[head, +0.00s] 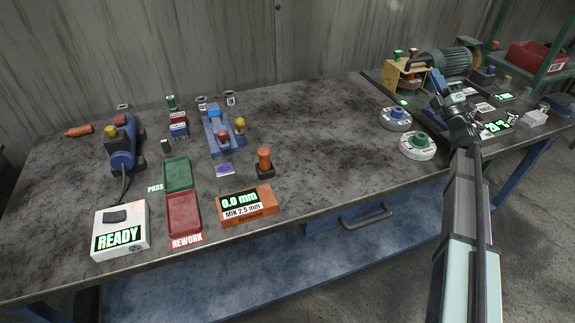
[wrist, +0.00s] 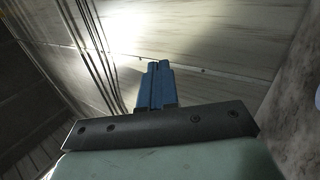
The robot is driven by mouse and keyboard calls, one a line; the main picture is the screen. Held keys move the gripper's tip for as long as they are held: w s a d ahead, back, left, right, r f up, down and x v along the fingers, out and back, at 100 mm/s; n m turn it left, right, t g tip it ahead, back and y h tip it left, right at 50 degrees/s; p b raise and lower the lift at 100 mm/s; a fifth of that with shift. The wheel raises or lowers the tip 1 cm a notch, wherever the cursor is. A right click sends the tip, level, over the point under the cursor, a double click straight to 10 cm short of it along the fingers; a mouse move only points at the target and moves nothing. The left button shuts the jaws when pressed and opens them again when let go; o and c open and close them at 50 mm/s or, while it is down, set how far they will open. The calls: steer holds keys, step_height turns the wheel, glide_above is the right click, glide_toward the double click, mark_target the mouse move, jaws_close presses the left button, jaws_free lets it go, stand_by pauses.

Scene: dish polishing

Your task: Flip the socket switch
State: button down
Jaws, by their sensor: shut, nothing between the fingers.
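No part can be clearly read as the socket switch. A small white box (head: 535,117) sits near the table's right edge, and its details are too small to tell. My gripper (head: 437,77) is above the right part of the table, left of this box and apart from it. Its blue fingers are shut and empty, and point up towards the back. In the wrist view my gripper (wrist: 155,68) also shows closed fingers, with only the wall beyond them.
A motor machine (head: 447,62) with a wooden box (head: 405,75) stands behind my gripper. Two round discs, one with a blue knob (head: 396,118) and one with a green knob (head: 417,146), lie left of my arm. A white READY box (head: 121,229) stands far left. The table's middle is clear.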

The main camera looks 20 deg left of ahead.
steer(key=s+a+n+g+y, duration=0.1)
steer(key=s+a+n+g, duration=0.25)
steer(key=a, duration=0.85)
steer(key=s+a+n+g, duration=0.3)
steer(key=a+g, duration=0.1)
steer(key=a, duration=0.9)
steer(key=s+a+r+m+t+h, duration=0.25)
steer(key=s+a+m, duration=0.55)
steer(key=a, duration=0.4)
steer(key=s+a+r+m+t+h, duration=0.15)
steer(key=s+a+r+m, duration=0.35)
steer(key=s+a, duration=0.65)
steer(key=s+a+f+m+g+h, duration=0.15)
steer(key=s+a+m, duration=0.4)
steer(key=s, duration=0.65)
steer(key=s+a+f+m+g+h, duration=0.15)
steer(key=s+a+f+m, duration=0.35)
steer(key=s, duration=0.8)
steer(key=s+f+m+g+h, duration=0.1)
steer(key=s+f+g, duration=0.1)
steer(key=s, duration=1.2)
steer(key=s+d+f+m+g+h, duration=0.1)
steer(key=s+f+g+h, duration=0.1)
steer(key=s, duration=1.2)
steer(key=shift+g, duration=0.85)
